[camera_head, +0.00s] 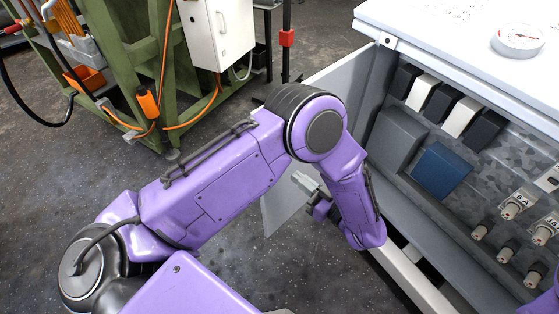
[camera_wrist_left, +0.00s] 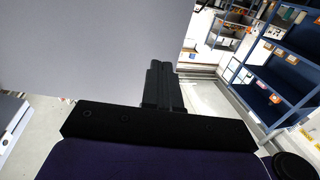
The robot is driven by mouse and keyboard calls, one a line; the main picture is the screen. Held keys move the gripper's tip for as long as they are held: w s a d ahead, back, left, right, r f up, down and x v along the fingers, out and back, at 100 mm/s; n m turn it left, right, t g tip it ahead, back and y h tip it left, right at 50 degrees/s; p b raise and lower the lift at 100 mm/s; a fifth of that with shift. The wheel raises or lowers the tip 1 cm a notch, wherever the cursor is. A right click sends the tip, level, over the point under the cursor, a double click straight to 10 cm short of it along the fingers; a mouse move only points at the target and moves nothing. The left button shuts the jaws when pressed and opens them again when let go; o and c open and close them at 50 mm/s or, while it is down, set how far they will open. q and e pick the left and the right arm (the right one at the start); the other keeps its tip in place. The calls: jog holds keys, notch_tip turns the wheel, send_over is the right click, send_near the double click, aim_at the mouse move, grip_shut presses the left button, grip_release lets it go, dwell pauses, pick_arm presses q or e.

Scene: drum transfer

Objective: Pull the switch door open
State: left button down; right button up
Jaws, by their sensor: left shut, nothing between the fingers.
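The switch door (camera_head: 282,204) is a flat grey panel at the left side of the switch cabinet (camera_head: 420,18). It stands swung out, and the cabinet's inside shows. My left arm hides much of the door. My left gripper (camera_head: 303,182) is shut and empty, in front of the door's inner face; I cannot tell whether it touches. In the left wrist view the shut dark fingers (camera_wrist_left: 158,72) overlap the right edge of a large grey panel (camera_wrist_left: 90,50), which appears to be the door. My right gripper is out of view.
Inside the cabinet are a blue block (camera_head: 441,171), black and white switches (camera_head: 441,102) and several knobs (camera_head: 513,208). A green frame (camera_head: 140,65) with a white box (camera_head: 217,30) stands at back left. Dark floor (camera_head: 60,180) is clear at left.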

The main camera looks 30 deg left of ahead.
pick_arm(q)
jog(key=w+a+b, duration=0.1)
jog(key=a, duration=0.7)
jog(key=shift+w, duration=0.25)
jog(key=w+a+m+t+h+p, duration=0.1)
jog(key=w+a+m+t, duration=0.1)
jog(key=a, duration=0.7)
jog(key=w+a+m+t+h+p, duration=0.1)
jog(key=w+a+m+t+p, duration=0.1)
jog(key=a, duration=0.7)
jog(key=w+t, duration=0.1)
jog(key=t, duration=0.1)
jog(key=shift+w+m+t+h, duration=0.3)
jog(key=shift+m+t+h, duration=0.1)
